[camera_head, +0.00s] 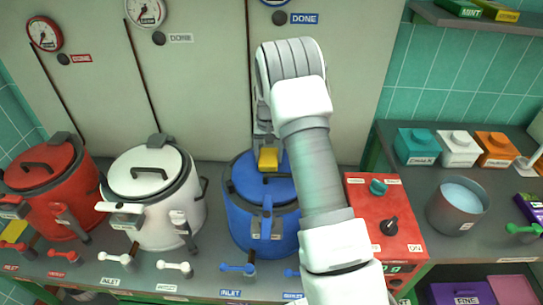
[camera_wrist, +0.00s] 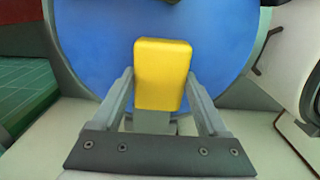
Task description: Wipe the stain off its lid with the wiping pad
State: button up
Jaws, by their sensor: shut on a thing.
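My gripper (camera_head: 265,143) is shut on a yellow wiping pad (camera_head: 268,158) and points down over the blue kettle (camera_head: 258,225). In the wrist view my gripper (camera_wrist: 160,88) has its two fingers on either side of the pad (camera_wrist: 162,72). The pad is over the kettle's blue lid (camera_head: 243,180), which also fills the back of the wrist view (camera_wrist: 95,45). I cannot tell whether the pad touches the lid. No stain shows on the visible part of the lid; my arm and the pad hide some of it.
A white kettle (camera_head: 157,210) and a red kettle (camera_head: 62,215) stand to the left. A red control box (camera_head: 385,225) stands close on the right. A grey pot (camera_head: 457,208) and several colored canisters (camera_head: 416,147) are farther right. Levers line the counter's front.

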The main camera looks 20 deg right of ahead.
aim_at(241, 163)
jog(key=shift+w+a, duration=0.35)
jog(key=shift+a, duration=0.5)
jog(key=shift+w+a, duration=0.35)
jog(key=shift+a, duration=0.55)
jog(key=shift+w+a, duration=0.35)
jog(key=shift+a, duration=0.5)
jog(key=shift+w+a+f, duration=0.1)
jog(key=shift+w+a, duration=0.2)
jog(key=shift+a, duration=0.45)
jog(key=shift+w+a+f, duration=0.1)
jog(key=shift+w+a, duration=0.15)
jog(key=shift+a, duration=0.5)
jog(key=shift+r, duration=0.1)
jog(key=shift+r+p, duration=1.5)
jog(key=shift+r, duration=1.5)
notch_tip(241, 163, up, 3)
jog(key=shift+r+p, duration=0.1)
jog(key=shift+p, duration=0.75)
